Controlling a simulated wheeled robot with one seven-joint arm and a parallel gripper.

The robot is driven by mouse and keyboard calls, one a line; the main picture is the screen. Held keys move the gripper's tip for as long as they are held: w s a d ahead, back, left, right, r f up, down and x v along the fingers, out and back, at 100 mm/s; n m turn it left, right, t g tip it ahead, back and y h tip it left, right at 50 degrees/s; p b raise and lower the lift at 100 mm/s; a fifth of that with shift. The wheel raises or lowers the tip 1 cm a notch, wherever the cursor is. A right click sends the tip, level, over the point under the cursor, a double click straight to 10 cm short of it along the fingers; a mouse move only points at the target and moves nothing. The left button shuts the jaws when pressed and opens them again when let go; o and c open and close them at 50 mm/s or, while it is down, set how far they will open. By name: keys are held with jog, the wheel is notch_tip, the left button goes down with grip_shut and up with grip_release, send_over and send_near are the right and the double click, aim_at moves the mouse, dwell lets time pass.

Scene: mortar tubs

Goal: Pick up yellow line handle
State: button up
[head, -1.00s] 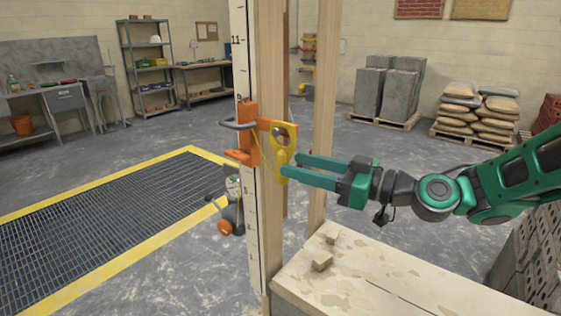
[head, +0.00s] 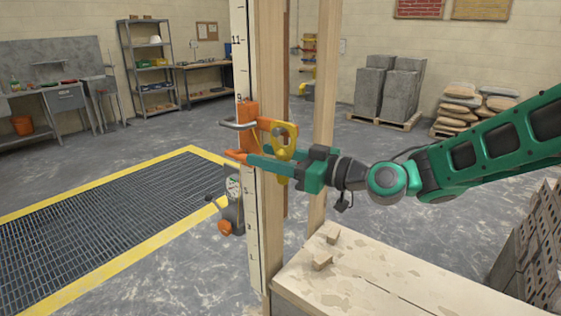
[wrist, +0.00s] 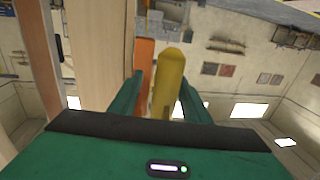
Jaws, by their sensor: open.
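The yellow line handle (head: 284,135) hangs from the orange bracket (head: 249,125) on the upright wooden post, with a round dark hub near its top. My gripper (head: 272,153) is open, and its green fingers reach leftward around the lower part of the handle. In the wrist view, the handle (wrist: 170,85) stands between the two open fingers (wrist: 160,80), nearer the right one. I cannot tell whether a finger touches it.
The wooden post (head: 270,220) with a measuring scale stands just beyond the handle. A second post (head: 324,100) rises close to my gripper. A yellow-edged floor grate (head: 110,262) is at left.

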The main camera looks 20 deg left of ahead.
grip_shut()
jog(key=shift+r, duration=0.1)
